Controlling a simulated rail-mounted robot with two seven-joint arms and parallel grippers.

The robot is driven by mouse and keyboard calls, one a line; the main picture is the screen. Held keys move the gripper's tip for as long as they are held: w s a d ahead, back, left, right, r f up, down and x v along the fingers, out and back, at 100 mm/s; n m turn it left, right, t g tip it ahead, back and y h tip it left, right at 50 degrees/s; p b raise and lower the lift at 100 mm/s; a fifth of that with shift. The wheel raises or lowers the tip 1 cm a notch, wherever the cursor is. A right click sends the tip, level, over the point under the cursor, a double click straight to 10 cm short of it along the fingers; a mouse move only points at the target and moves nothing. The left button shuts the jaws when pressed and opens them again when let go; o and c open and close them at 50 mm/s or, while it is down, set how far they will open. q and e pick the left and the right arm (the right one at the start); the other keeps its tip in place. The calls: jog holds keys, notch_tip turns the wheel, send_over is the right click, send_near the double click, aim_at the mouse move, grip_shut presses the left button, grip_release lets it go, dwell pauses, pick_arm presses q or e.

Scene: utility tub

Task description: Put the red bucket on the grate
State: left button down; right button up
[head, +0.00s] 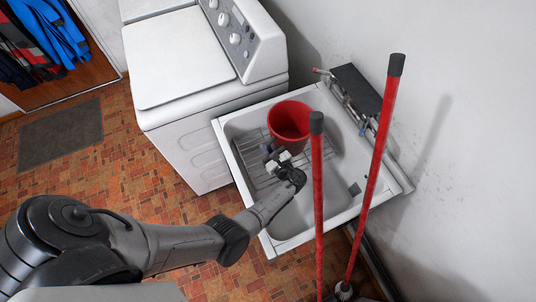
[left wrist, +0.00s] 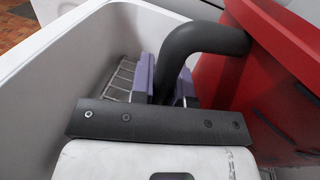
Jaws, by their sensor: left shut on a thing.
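The red bucket (head: 290,117) is upright or nearly so in the utility tub, over the back part of the wire grate (head: 252,158). I cannot tell whether its base touches the grate. My left gripper (head: 270,151) is at the bucket's near left side, low inside the tub. In the left wrist view, its purple fingers (left wrist: 165,80) are shut on a thick black curved bar that runs to the bucket (left wrist: 285,75) and looks like its handle. The grate (left wrist: 122,78) shows partly behind the fingers. My right gripper is not in view.
The white tub (head: 222,130) stands against the wall, beside a white washing machine (head: 190,60). Two long red handles (head: 372,165) with dark tips rise in front of the tub's right side. A faucet (head: 345,100) is at the tub's back edge. The near basin is clear.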

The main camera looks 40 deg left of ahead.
pick_arm(q)
jog(key=shift+f+b, duration=1.8)
jog(key=shift+f, duration=0.15)
jog(key=shift+r, duration=0.1)
jog(key=shift+f, duration=0.2)
jog(key=c, duration=1.1)
grip_release()
jog(key=shift+r, duration=0.2)
